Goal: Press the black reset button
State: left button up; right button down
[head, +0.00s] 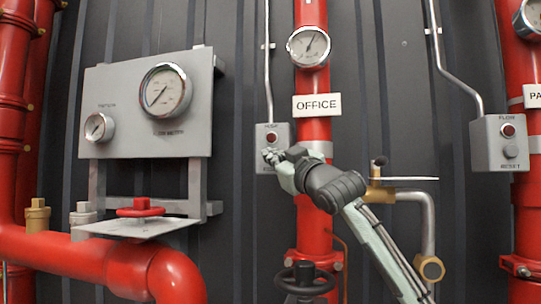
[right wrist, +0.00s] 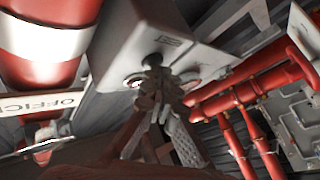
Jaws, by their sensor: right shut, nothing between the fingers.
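A grey control box (head: 282,130) with a red lamp (head: 271,137) is fixed on the wall left of the red pipe below the OFFICE sign. My right gripper (head: 271,156) is shut and empty, with its fingertips at the lower front of this box. It covers the spot below the lamp, so no black button can be made out there in the head view. In the right wrist view the box (right wrist: 150,32) is close, and the shut fingertips (right wrist: 154,80) are right at its face beside a dark round part (right wrist: 152,60). Whether they touch it I cannot tell. My left gripper is out of view.
A gauge panel (head: 125,70) is at the left, above a red valve handle (head: 140,207). A brass valve (head: 379,190) stands close to my right arm.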

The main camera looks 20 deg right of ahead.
dwell(0.4)
jog(key=shift+s+a, duration=0.45)
jog(key=shift+s, duration=0.25)
jog(key=s+a, duration=0.1)
jog(key=s, duration=0.1)
jog(key=s+a, duration=0.2)
jog(key=shift+s, duration=0.1)
jog(key=shift+d+f, duration=0.1)
dwell(0.9)
